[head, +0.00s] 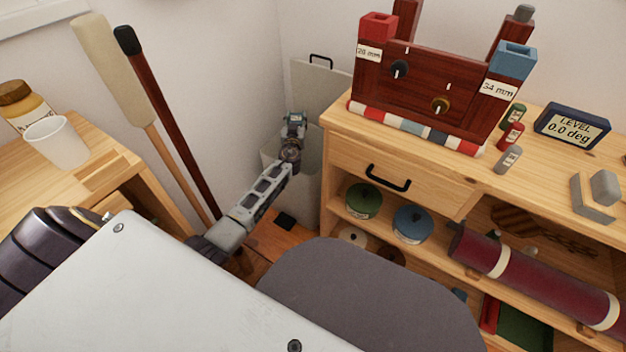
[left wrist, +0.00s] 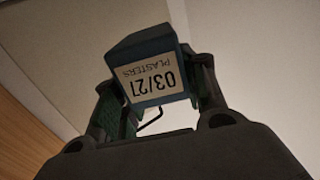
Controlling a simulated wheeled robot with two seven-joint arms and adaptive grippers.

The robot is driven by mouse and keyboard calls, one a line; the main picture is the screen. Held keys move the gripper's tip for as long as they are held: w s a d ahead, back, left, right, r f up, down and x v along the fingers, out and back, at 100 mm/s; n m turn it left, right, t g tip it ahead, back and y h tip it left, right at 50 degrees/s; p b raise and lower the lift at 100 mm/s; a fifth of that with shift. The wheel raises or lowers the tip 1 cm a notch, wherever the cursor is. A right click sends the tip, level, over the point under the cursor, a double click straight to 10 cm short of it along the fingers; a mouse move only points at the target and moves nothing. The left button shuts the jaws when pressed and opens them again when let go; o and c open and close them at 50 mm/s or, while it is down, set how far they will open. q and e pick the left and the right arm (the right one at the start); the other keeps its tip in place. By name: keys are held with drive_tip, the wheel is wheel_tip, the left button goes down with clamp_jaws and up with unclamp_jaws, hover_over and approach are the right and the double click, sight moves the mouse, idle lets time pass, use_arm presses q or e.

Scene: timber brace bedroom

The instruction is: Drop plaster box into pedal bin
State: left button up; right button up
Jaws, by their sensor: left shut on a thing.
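The plaster box (left wrist: 142,55) is blue with a pale label reading "PLASTERS 03/27" in the left wrist view. My left gripper (left wrist: 155,90) is shut on it, one finger on each side. In the head view, the left gripper (head: 294,124) reaches away from me and holds the box above the pedal bin. The pale grey bin (head: 307,185) stands on the floor against the cabinet's left side, with its lid (head: 322,85) raised behind the gripper. The arm and gripper hide part of the bin's opening. My right gripper is not in view.
A wooden cabinet (head: 345,150) with a drawer and shelves stands right of the bin. Two long-handled tools (head: 165,130) lean against the wall to its left. A wooden table (head: 85,165) with a cup (head: 57,143) is at the far left.

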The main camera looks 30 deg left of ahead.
use_arm(q)
drive_tip(key=shift+w+a, duration=0.1)
drive_tip(key=shift+w, duration=0.5)
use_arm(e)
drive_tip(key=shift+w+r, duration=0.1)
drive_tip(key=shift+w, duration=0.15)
use_arm(q)
drive_tip(key=shift+f, duration=0.1)
drive_tip(key=shift+f+b, duration=1.55)
drive_tip(key=shift+f, duration=1.3)
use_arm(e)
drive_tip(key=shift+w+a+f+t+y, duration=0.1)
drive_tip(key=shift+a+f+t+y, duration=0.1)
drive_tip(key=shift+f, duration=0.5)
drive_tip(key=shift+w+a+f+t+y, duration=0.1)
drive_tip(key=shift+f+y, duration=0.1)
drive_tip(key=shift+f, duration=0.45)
use_arm(q)
drive_tip(key=o, duration=1.1)
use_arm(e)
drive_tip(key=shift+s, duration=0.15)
use_arm(q)
drive_tip(key=shift+r, duration=0.1)
